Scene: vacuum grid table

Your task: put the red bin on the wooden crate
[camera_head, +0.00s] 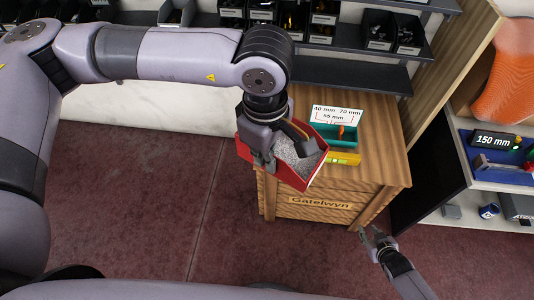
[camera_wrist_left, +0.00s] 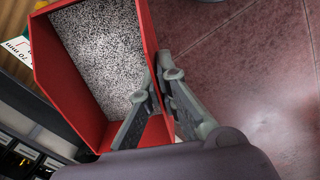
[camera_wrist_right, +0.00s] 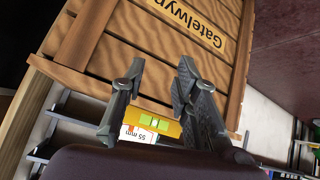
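The red bin (camera_head: 312,172) holds grey speckled granules and hangs tilted in the air at the crate's left front edge. My left gripper (camera_head: 284,146) is shut on one of its side walls; in the left wrist view one finger is inside the bin (camera_wrist_left: 50,88) and one outside. The wooden crate (camera_head: 384,165), labelled Gatelwyn, stands on the floor; its front shows in the right wrist view (camera_wrist_right: 100,50). The bin hides part of its top. My right gripper (camera_head: 375,236) is open and empty, low in front of the crate's right side.
On the crate top stand a green bin (camera_head: 326,136) with a size sign (camera_head: 337,115) and a yellow piece (camera_head: 346,159). Dark shelves with small bins (camera_head: 380,28) are behind. A shelf unit (camera_head: 455,160) stands to the right. The crate top's right part is bare.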

